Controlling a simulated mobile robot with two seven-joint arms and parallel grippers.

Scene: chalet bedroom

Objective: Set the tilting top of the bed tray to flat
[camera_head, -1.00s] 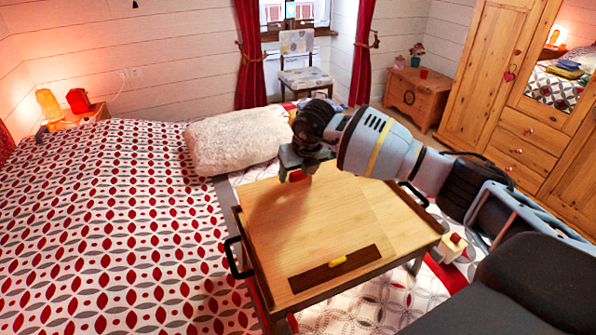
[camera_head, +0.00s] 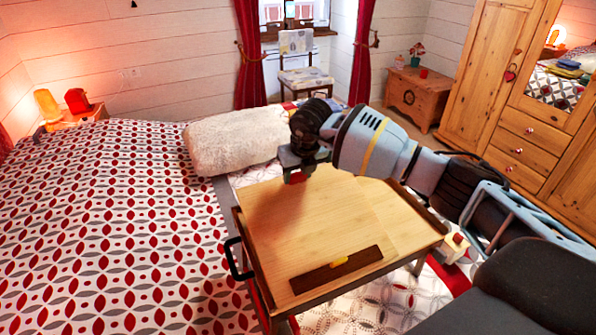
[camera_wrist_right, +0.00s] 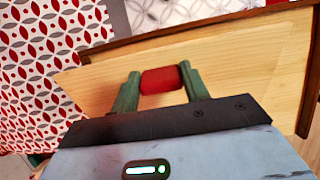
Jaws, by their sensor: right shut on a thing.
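My right gripper (camera_head: 296,176) is at the top's far edge, shut on a small red block (camera_wrist_right: 165,79). In the wrist view its green fingers sit on either side of the block, over the wooden top. My left gripper is not in view.
A black handle (camera_head: 233,262) sticks out at the tray's left. A white fluffy pillow (camera_head: 225,145) lies behind the tray. The patterned bed (camera_head: 110,220) is clear at the left.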

